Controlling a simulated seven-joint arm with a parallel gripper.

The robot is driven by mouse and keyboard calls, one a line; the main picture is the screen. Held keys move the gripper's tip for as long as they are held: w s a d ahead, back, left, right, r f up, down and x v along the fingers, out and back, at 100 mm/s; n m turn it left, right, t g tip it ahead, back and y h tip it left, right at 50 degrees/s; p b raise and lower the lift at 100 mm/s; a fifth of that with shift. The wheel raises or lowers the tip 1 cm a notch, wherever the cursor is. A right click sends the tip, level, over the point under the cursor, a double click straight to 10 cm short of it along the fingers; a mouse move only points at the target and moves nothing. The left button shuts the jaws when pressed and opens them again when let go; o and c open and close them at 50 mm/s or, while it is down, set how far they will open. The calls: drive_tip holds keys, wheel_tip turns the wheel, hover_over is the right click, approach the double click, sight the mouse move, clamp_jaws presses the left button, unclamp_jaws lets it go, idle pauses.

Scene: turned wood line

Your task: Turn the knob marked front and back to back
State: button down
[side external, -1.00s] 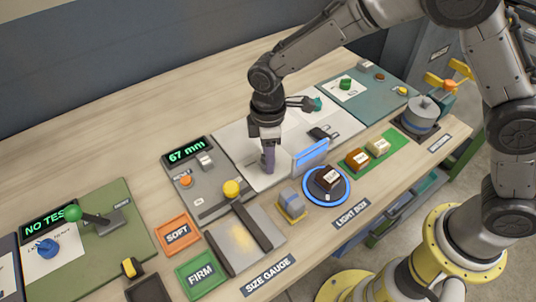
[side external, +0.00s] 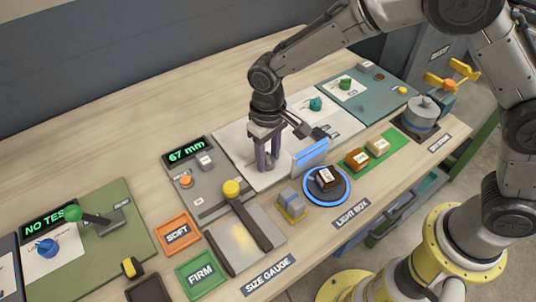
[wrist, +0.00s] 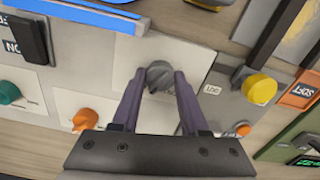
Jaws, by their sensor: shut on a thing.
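A dark grey knob (wrist: 160,76) stands on a white plate (wrist: 113,88) in the wrist view. My gripper (wrist: 164,78) has one purple-grey finger on each side of it and is shut on it. In the side external view my gripper (side external: 267,164) points straight down at the light panel behind the light box, and its fingers mostly hide the knob. The front and back markings cannot be read, so I cannot tell which way the knob points.
A blue-lit upright panel (side external: 310,151) stands close to the right of my gripper. A yellow knob (side external: 231,188) and a grey unit reading 67 mm (side external: 190,150) are to the left. A teal knob (side external: 316,104) is behind right. Bare wood lies behind.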

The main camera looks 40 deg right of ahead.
sight(268, 156)
drive_tip(key=shift+m, duration=1.6)
drive_tip(key=shift+r, duration=0.1)
drive_tip(key=shift+c, duration=2.1)
unclamp_jaws()
wheel_tip(268, 156, up, 14)
